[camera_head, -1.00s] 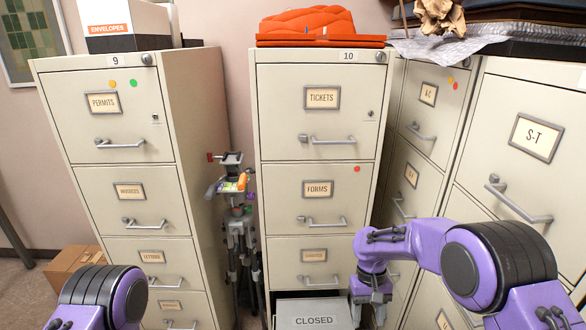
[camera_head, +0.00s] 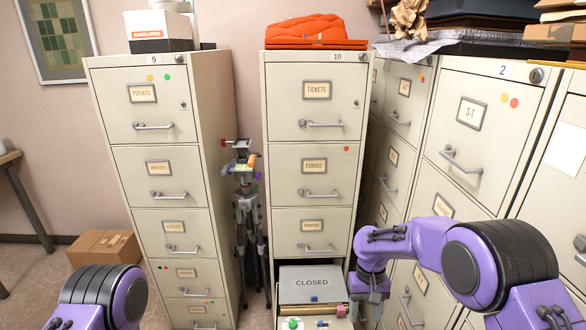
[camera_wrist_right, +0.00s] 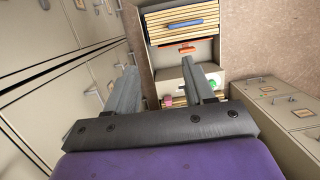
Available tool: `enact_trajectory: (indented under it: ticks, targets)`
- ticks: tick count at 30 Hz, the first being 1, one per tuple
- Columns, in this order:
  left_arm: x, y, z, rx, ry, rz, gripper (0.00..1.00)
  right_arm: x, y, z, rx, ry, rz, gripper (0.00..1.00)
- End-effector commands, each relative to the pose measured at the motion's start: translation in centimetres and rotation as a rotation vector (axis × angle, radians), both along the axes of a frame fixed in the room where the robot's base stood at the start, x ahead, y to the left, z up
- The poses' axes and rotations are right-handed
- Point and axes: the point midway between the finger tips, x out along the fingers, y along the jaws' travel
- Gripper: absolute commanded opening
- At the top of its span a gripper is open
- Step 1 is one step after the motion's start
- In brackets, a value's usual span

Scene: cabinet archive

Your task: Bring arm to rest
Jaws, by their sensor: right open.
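My right arm comes in from the right in the head view. Its grey gripper (camera_head: 369,297) points down beside the right edge of the open lower drawer of cabinet 10. In the right wrist view my right gripper (camera_wrist_right: 160,84) has its two fingers spread, with nothing between them. The drawer holds a grey panel marked CLOSED (camera_head: 312,282) and small items, among them a green one (camera_head: 292,323). A green piece (camera_wrist_right: 195,117) and a pink piece (camera_wrist_right: 167,101) also show in the right wrist view. Only a purple link of my left arm shows; its gripper is outside the view.
Cabinet 9 (camera_head: 160,105) stands left, cabinet 10 (camera_head: 316,140) in the middle, and cabinet 2 (camera_head: 470,150) at the right near my right arm. A tripod (camera_head: 247,215) stands between cabinets 9 and 10. A cardboard box (camera_head: 103,248) lies on the floor at left.

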Motion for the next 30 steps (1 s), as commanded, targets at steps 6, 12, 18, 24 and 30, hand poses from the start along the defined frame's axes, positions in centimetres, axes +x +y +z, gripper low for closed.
enact_trajectory:
  ticks: [6,12,18,24,30]
  targets:
    - [0.0,0.0,0.0,0.000,-0.001,0.000,0.43,1.6,0.6,-1.0,0.033,-0.112,-0.050,0.53]
    - [0.0,0.0,0.0,0.001,-0.001,0.000,0.43,2.7,1.0,-2.9,0.061,-0.248,-0.123,0.53]
    - [0.0,0.0,-1.0,0.000,0.000,0.000,0.43,2.2,0.2,-7.4,0.074,-0.416,-0.233,0.53]
    - [0.1,0.0,-4.6,0.001,-0.001,0.000,0.43,-3.6,-3.6,-16.6,0.018,-0.627,-0.401,0.53]
    - [0.1,0.0,-10.4,0.000,0.000,0.000,0.43,-17.2,-9.2,-25.3,-0.139,-0.756,-0.547,0.53]
